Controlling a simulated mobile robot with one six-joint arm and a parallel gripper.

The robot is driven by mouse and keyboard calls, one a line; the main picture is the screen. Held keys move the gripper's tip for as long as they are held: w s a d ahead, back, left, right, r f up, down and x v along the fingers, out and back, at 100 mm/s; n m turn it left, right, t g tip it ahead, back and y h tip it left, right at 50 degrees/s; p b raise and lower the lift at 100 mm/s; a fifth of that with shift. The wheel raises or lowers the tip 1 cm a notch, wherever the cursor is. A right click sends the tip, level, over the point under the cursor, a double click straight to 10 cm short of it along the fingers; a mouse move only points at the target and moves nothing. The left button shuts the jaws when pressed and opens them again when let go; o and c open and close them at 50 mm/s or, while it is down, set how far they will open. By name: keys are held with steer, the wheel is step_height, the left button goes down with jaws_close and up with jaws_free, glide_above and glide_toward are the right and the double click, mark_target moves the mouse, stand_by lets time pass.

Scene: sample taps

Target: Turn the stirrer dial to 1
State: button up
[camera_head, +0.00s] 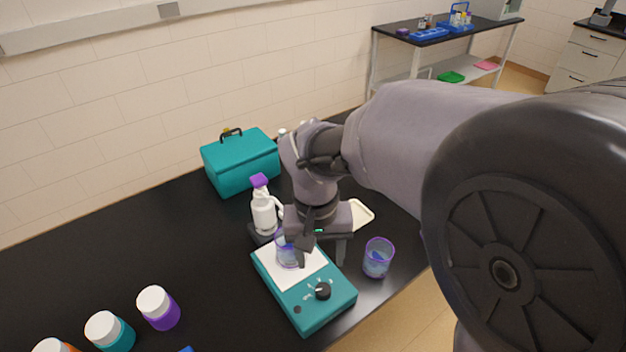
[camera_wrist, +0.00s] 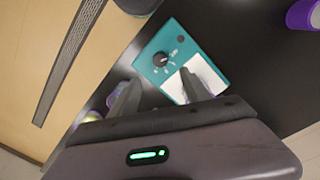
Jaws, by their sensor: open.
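The stirrer (camera_head: 318,318) is a teal box with a white top plate (camera_head: 307,271), standing on the black bench near its front edge. Its black dial (camera_head: 322,291) has a ring of white marks around it; I cannot read the numbers. The dial (camera_wrist: 160,59) also shows in the wrist view, beyond the fingertips. A clear purple-rimmed beaker (camera_head: 288,252) is on the white plate, partly hidden by my gripper. My gripper (camera_head: 322,258) is open and empty, above the stirrer and apart from the dial. In the wrist view its fingers (camera_wrist: 158,85) are spread.
Another purple-rimmed beaker (camera_head: 378,258) stands right of the stirrer. A white spray bottle (camera_head: 264,212) and a teal case (camera_head: 241,163) are behind. Lidded jars (camera_head: 158,307) stand at the front left. A cream tray (camera_head: 360,214) lies behind my gripper. The bench's left middle is clear.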

mark_target(323, 290)
steer(key=f+b, duration=0.1)
steer(key=f, duration=0.3)
steer(key=f+b, duration=0.2)
steer(key=f, duration=0.2)
steer(key=f+b, duration=0.1)
steer(key=f, duration=0.3)
steer(key=shift+d+f, duration=0.35)
steer(key=shift+d, duration=0.05)
steer(key=shift+c, duration=0.4)
jaws_close()
